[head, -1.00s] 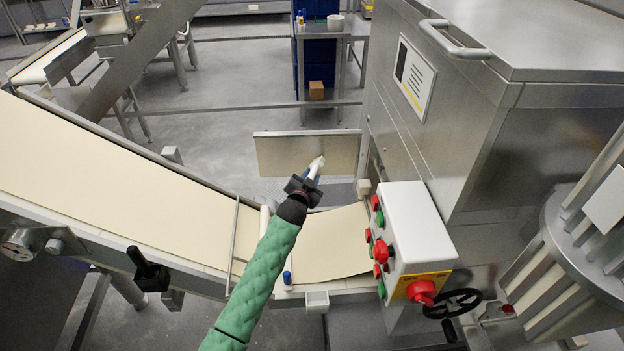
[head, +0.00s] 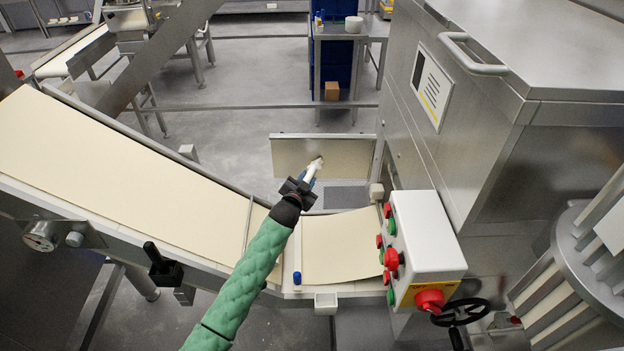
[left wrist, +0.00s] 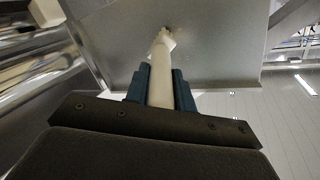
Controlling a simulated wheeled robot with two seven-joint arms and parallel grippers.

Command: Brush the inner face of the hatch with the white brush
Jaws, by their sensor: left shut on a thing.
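The hatch (head: 292,155) is an open grey metal panel standing beyond the lower end of the belt in the head view. Its face also fills the upper middle of the left wrist view (left wrist: 215,50). My left gripper (head: 302,187) is shut on the white brush (head: 314,167), whose head points away from me toward the hatch face. In the left wrist view the brush handle (left wrist: 161,80) sits between the two blue fingers and its head is at or very near the panel. I cannot tell whether it touches. A dark smudge shows on the face by the brush head. My right gripper is not in view.
A cream conveyor belt (head: 120,165) slopes down under my left arm. A white control box (head: 425,235) with red and green buttons stands right of the hatch, beside a large steel machine (head: 480,130). A black lever (head: 160,262) stands at the belt's near edge.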

